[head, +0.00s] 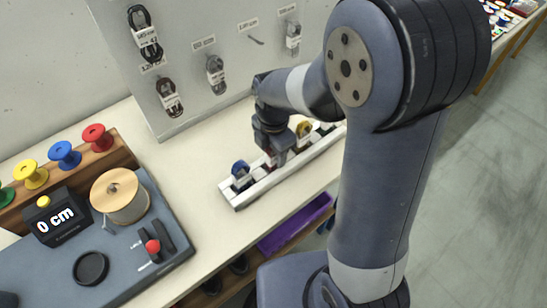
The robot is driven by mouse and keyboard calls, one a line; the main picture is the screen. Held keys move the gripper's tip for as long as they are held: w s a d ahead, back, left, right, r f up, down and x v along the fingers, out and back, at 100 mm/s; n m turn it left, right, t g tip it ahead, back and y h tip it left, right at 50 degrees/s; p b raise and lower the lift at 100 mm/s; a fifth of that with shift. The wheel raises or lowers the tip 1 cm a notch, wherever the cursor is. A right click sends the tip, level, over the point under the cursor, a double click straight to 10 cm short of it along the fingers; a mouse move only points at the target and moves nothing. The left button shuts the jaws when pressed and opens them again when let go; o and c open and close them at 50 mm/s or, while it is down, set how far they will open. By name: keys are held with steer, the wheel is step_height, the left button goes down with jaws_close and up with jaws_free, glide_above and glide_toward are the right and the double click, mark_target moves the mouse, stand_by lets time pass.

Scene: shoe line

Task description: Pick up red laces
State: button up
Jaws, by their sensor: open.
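A long white rack (262,192) lies on the bench and holds small coiled laces in a row. A blue coil (240,169) stands near its left end and a yellow coil (304,129) stands farther right. Between them a small bit of red (269,160) shows beside my gripper, probably the red laces; most of it is hidden. My gripper (277,159) points down over this middle part of the rack, with its jaws open. I cannot tell whether the fingers touch the red laces.
At left, a dark mat carries a wooden spool (120,196) and a "0 cm" display (56,217). Coloured spools stand behind it. A purple tray (296,224) sits below the bench edge.

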steer(key=shift+f, duration=0.45)
jaws_close()
